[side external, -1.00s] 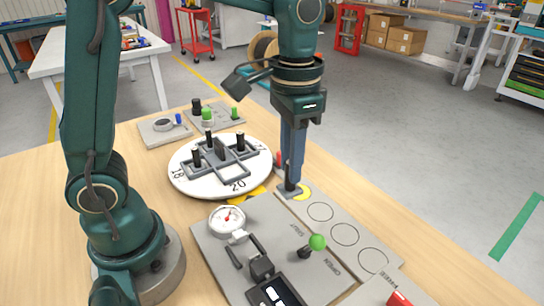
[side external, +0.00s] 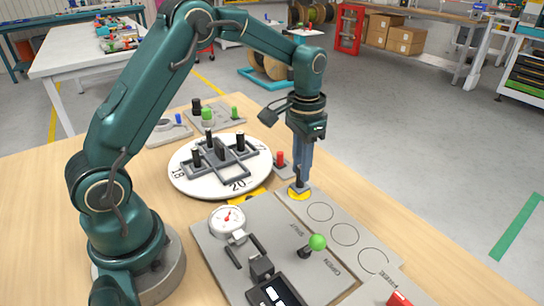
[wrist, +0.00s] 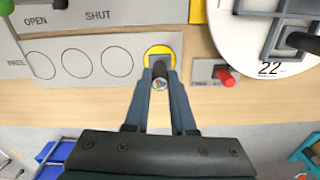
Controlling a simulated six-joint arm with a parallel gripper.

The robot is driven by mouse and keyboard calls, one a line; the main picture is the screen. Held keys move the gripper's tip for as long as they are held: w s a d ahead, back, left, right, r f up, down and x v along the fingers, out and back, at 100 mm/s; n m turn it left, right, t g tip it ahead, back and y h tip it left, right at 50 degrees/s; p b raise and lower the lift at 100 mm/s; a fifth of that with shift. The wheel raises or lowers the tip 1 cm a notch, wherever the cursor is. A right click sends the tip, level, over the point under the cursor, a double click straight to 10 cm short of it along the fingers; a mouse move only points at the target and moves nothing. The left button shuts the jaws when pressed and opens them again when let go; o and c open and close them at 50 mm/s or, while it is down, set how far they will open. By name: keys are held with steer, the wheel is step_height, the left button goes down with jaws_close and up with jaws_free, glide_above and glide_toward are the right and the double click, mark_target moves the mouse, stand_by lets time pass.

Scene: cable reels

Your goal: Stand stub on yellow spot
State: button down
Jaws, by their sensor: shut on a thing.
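The stub is a dark peg (wrist: 159,70) on a grey square foot (side external: 300,187). My gripper (side external: 299,181) is shut on its peg and holds it upright from above. The yellow spot (side external: 299,197) is a disc at the far end of the grey strip with circles. The foot lies over the spot, and yellow shows around it. In the wrist view, the yellow spot (wrist: 148,53) rings the foot on its visible sides. My fingertips (wrist: 160,76) hide part of the peg. I cannot tell whether the foot touches the spot.
A red peg on a grey plate (side external: 281,160) stands close beside the spot. The white round turntable (side external: 180,178) with several black pegs is to the left. A panel with a gauge (side external: 227,219) and a green-knobbed lever (side external: 317,242) lies in front. Several circles on the strip (side external: 345,234) are empty.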

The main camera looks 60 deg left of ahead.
steer(key=shift+f, duration=0.3)
steer(key=shift+f, duration=0.15)
steer(key=c, duration=0.7)
jaws_free()
steer(key=shift+r, duration=3.95)
